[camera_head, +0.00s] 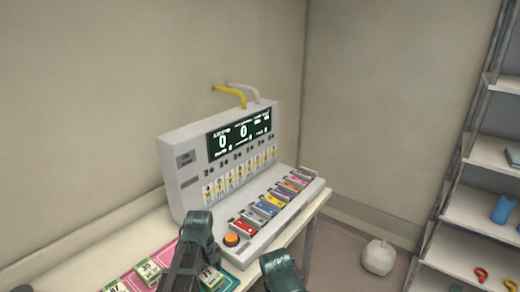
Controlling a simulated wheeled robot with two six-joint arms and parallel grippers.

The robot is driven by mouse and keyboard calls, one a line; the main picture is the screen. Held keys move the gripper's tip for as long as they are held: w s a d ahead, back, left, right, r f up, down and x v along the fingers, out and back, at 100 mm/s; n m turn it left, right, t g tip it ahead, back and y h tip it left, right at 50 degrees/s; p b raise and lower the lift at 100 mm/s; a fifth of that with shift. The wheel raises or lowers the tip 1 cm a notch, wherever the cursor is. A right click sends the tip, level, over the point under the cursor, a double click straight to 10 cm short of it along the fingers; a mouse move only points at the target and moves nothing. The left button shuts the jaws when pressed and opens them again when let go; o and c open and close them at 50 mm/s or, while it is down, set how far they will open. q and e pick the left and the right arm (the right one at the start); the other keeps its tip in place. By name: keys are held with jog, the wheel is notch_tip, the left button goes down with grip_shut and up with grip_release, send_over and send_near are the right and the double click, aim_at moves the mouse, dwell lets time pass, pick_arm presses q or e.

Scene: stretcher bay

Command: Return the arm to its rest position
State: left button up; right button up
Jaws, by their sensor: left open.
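My left gripper (240,243) shows at the bottom of the head view, with two dark teal finger parts spread apart and nothing seen between them but the table and panel edge. It is in front of the near end of a grey console (178,190). One finger part overlaps the table and cards, and the other is at the bottom edge. Most of the arm is out of frame. My right gripper does not show.
The console has a display (238,133), a row of coloured keys (270,205) and an orange button (232,239). Green cards (149,270) lie on a pink mat (128,277). Shelves (480,212) stand at right. A white rounded object (378,257) is on the floor.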

pick_arm(q)
jog(key=shift+f+b, duration=0.5)
jog(key=shift+f, duration=0.4)
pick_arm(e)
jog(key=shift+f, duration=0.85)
pick_arm(q)
jog(key=shift+r, duration=0.2)
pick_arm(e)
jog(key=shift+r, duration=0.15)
